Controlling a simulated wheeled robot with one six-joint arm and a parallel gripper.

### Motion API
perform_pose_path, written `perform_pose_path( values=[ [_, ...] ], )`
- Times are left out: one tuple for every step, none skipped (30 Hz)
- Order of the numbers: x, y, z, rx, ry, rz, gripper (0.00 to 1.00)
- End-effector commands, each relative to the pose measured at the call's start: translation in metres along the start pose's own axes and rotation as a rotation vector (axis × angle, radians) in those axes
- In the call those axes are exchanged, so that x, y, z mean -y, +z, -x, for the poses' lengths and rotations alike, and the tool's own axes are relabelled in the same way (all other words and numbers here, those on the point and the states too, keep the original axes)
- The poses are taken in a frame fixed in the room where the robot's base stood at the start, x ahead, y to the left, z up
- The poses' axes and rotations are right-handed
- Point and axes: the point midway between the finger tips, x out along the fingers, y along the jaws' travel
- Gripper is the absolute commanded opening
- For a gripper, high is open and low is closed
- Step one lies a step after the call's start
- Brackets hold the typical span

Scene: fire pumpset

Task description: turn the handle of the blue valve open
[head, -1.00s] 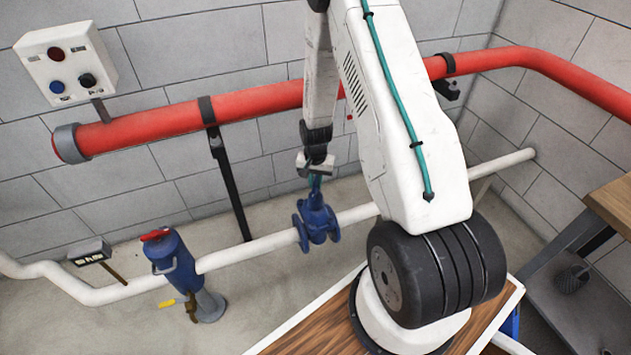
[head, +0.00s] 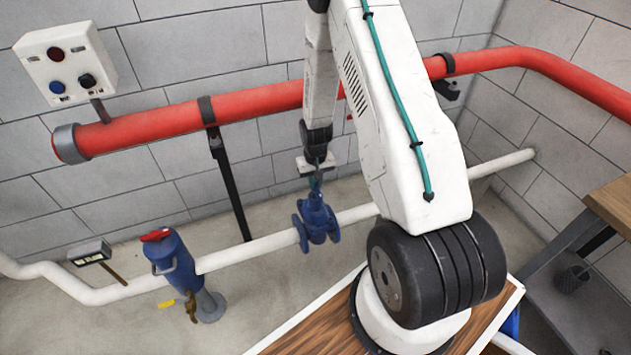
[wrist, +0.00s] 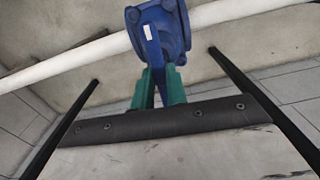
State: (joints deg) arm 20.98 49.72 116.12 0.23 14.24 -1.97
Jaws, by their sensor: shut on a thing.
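The blue valve (head: 316,218) sits on the white pipe near the middle of the head view. Its flanged body also shows at the top of the wrist view (wrist: 158,30). My gripper (head: 316,180) is right above the valve, pointing down at it. In the wrist view my gripper's two green fingers (wrist: 161,88) are closed around a narrow blue part of the valve, which appears to be its handle (wrist: 159,75). Most of the handle is hidden between the fingers, so its exact angle cannot be told.
A red pipe (head: 255,102) runs along the wall behind my arm. A blue hydrant-like post (head: 175,262) with a red top stands to the left. A control box (head: 65,65) is at upper left. A dark support post (head: 230,185) stands left of the valve.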

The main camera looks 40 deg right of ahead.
Motion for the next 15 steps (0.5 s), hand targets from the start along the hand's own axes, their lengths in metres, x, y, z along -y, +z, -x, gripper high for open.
perform_pose_path(
  values=[
    [0.0006, -0.0001, 0.0003, 0.000, 0.000, 0.019, 0.00],
    [0.0007, -0.0001, 0.0003, 0.000, 0.000, 0.028, 0.00],
    [0.0007, -0.0001, 0.0003, 0.000, 0.000, 0.040, 0.00],
    [0.0008, -0.0001, 0.0003, 0.000, 0.000, 0.048, 0.00],
    [0.0008, -0.0001, 0.0003, 0.000, 0.000, 0.053, 0.00],
    [0.0009, -0.0001, 0.0003, 0.000, 0.000, 0.060, 0.00],
    [0.0009, -0.0002, 0.0004, 0.000, 0.000, 0.064, 0.00],
    [0.0009, -0.0002, 0.0004, 0.000, 0.000, 0.068, 0.00],
    [0.0010, -0.0001, 0.0004, 0.000, 0.000, 0.071, 0.00],
    [0.0010, -0.0002, 0.0004, 0.000, 0.000, 0.073, 0.00],
    [0.0011, -0.0002, 0.0004, 0.000, 0.000, 0.074, 0.00],
    [0.0011, -0.0002, 0.0004, 0.000, 0.000, 0.075, 0.00],
    [0.0011, -0.0002, 0.0004, 0.000, 0.000, 0.075, 0.00],
    [0.0012, -0.0002, 0.0004, 0.000, 0.000, 0.075, 0.00],
    [0.0012, -0.0002, 0.0004, 0.000, 0.000, 0.075, 0.00]
  ],
)
